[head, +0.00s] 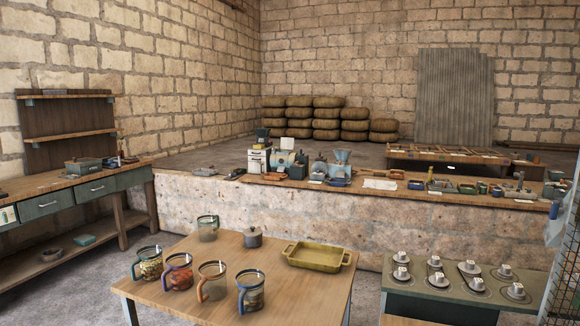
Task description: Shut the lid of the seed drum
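I cannot pick out the seed drum or its lid with certainty. A pale blue, rounded machine (283,159) stands on the long counter (390,190) at the back, among other small machines. It is too small to tell whether it has a lid or whether one is open. Neither of my grippers shows in the head view.
A near wooden table (200,252) holds several handled glass jugs, a lidded grey pot (253,237) and a yellow tray (317,256). A green stand (440,298) with several pale knobs is at right. A workbench (70,185) runs along the left wall.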

